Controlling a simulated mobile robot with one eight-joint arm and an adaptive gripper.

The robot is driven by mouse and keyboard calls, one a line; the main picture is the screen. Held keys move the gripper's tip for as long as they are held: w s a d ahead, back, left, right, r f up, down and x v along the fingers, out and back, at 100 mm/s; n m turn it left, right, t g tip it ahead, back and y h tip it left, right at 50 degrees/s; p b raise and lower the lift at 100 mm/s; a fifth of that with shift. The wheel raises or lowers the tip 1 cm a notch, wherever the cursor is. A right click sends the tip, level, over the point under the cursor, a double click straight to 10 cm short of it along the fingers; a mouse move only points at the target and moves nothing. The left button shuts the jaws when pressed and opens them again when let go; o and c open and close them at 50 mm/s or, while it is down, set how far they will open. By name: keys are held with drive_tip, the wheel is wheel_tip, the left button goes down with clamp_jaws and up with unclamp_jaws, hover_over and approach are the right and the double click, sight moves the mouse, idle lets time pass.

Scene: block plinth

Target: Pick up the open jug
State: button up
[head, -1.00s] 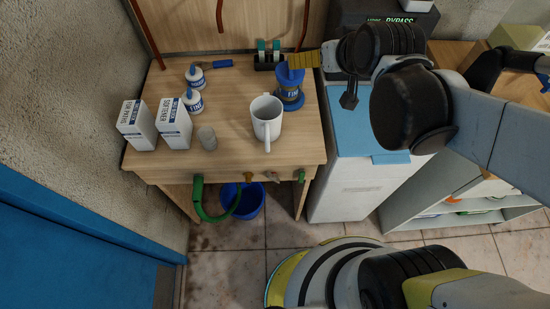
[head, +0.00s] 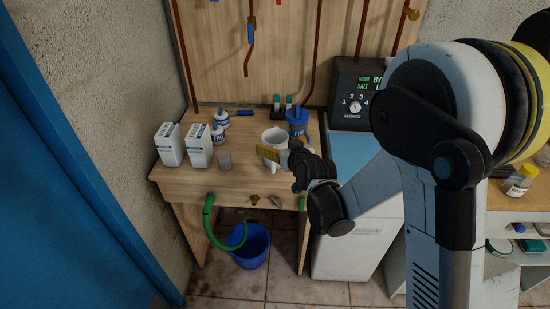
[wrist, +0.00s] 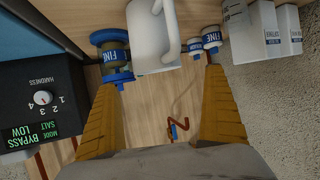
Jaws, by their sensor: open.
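The open jug is white with a handle; in the head view the jug (head: 274,134) stands upright on the wooden bench, partly hidden behind my gripper. My gripper (head: 266,153) has yellow fingers and is at the jug's near side. In the wrist view the jug (wrist: 143,32) lies beyond the gap between the open fingertips (wrist: 163,80), with its handle towards the right finger. Nothing is held. I cannot tell whether a finger touches the jug.
A blue filter housing (head: 297,121) stands close right of the jug; it also shows by the left fingertip in the wrist view (wrist: 112,58). A blue bucket (head: 251,246) is below.

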sight(272, 137)
drive_tip(key=b+x, duration=0.1)
drive_tip(key=x, duration=0.1)
drive_tip(key=b+x, duration=0.1)
drive_tip(key=x, duration=0.1)
drive_tip(key=f+b+x, duration=0.1)
drive_tip(key=x, duration=0.2)
drive_tip(key=shift+d, duration=0.3)
drive_tip(key=shift+s+r, duration=0.1)
drive_tip(key=shift+r, duration=0.05)
drive_tip(key=c, duration=1.5)
